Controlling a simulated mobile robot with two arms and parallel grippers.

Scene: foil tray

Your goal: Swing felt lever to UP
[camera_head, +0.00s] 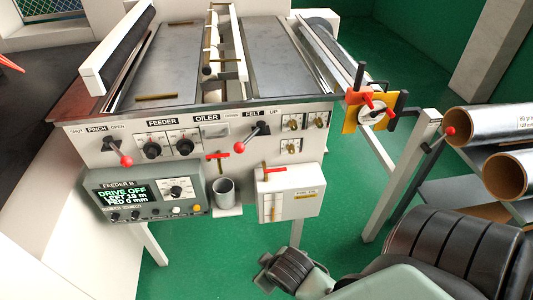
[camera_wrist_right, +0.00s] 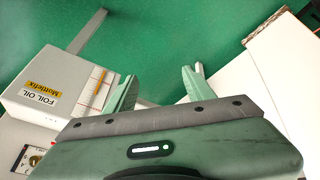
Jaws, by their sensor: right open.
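The felt lever (camera_head: 252,138) sits on the front panel under the FELT label. Its red ball end (camera_head: 239,147) hangs down and left of the dark pivot, and the UP marking is at upper right of the pivot. My right gripper (camera_wrist_right: 158,92) is open and empty in the right wrist view, its two pale green fingers apart. In the head view my right wrist shows low in the picture, below the panel and well apart from the lever. The lever is not seen in the wrist view. My left gripper is not in view.
The white oil box (camera_head: 290,200) juts from the panel below the lever; it also shows in the wrist view (camera_wrist_right: 50,85). A metal cup (camera_head: 223,190) and the feeder display (camera_head: 125,195) are to its left. The pinch lever (camera_head: 120,152) is farther left. Green floor lies below.

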